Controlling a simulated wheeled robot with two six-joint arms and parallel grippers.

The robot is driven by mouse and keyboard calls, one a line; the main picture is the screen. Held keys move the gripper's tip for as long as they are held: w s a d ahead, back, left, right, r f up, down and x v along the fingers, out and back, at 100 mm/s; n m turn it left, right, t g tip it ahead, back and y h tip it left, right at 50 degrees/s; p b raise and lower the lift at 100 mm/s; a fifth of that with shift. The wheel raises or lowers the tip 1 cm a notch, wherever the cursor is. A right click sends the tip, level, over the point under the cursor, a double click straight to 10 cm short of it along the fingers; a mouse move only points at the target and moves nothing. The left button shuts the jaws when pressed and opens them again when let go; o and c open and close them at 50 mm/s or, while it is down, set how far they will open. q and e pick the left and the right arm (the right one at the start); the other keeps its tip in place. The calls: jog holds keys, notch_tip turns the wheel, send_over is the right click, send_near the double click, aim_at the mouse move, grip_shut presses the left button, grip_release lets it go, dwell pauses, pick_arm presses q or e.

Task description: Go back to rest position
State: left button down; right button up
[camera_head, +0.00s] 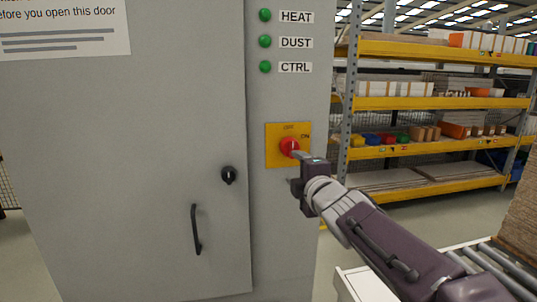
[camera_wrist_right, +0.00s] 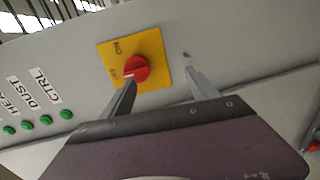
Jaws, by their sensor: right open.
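My right gripper (camera_head: 302,157) is in front of the grey cabinet, right beside the red rotary switch (camera_head: 289,147) on its yellow plate (camera_head: 275,157). In the right wrist view the two fingers of the gripper (camera_wrist_right: 160,90) are spread apart. The red knob (camera_wrist_right: 134,69) shows just beyond the tip of the left finger, and nothing is between the fingers. I cannot tell whether that finger touches the knob. The right arm reaches in from the lower right. My left gripper is not in view.
The grey cabinet (camera_head: 130,160) has a door with a black handle (camera_head: 196,230) and a black lock (camera_head: 228,175). Green lamps (camera_head: 265,41) sit beside the labels. Open floor lies between cabinet and shelving.

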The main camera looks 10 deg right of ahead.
jog(key=s+d+f+m+g+h+p, duration=0.15)
jog(key=s+f+m+g, duration=0.25)
jog(key=f, duration=0.7)
jog(key=s+f+m+g+y+p, duration=0.1)
jog(key=s+f+m+g+p, duration=0.2)
jog(key=f, duration=0.9)
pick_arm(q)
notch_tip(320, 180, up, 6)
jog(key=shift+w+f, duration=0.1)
pick_arm(e)
jog(key=s+f+m+g, duration=0.4)
jog(key=s+f+m, duration=0.1)
jog(key=s, duration=0.4)
jog(key=s+a+f+m+g, duration=0.1)
jog(key=s+f+m+g, duration=0.3)
jog(key=s, duration=0.5)
notch_tip(320, 180, down, 3)
jog(key=m, duration=0.2)
jog(key=shift+r+m, duration=0.15)
jog(key=shift+m, duration=0.15)
